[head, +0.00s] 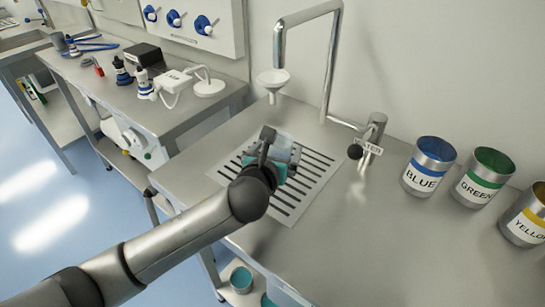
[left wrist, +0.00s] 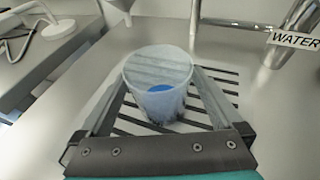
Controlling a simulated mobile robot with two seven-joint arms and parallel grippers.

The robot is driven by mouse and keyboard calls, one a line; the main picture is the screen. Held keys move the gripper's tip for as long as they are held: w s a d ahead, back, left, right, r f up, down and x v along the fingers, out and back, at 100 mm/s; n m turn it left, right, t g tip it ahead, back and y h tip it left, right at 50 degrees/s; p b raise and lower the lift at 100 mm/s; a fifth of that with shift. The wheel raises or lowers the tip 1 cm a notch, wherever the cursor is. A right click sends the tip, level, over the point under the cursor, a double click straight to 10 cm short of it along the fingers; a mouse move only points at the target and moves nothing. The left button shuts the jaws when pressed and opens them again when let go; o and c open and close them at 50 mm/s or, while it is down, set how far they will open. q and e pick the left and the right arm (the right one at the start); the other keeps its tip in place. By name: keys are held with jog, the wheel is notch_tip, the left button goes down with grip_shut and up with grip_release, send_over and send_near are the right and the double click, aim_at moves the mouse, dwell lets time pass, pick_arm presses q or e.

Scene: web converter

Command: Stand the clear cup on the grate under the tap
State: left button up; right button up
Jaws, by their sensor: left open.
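The clear cup (left wrist: 160,82) is upright between the fingers of my left gripper (left wrist: 163,75), with some blue showing at its bottom. It appears to stand on the slotted grate (left wrist: 218,78); the exact contact at its base is hard to see. My left gripper is open, one finger on each side of the cup. In the head view my left gripper (head: 280,152) is over the middle of the grate (head: 304,187) and mostly hides the cup. The tap (head: 330,65) is a bent metal pipe with a white funnel-shaped outlet (head: 273,78) above the grate's far side. My right gripper is out of view.
A valve with a WATER label (head: 368,146) stands right of the grate. Blue, green and yellow labelled cans (head: 428,167) line the wall at the right. The counter (head: 370,240) in front of them is clear. A side bench (head: 110,75) at the left holds instruments.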

pick_arm(q)
jog(key=p+v, duration=0.3)
jog(key=v, duration=0.9)
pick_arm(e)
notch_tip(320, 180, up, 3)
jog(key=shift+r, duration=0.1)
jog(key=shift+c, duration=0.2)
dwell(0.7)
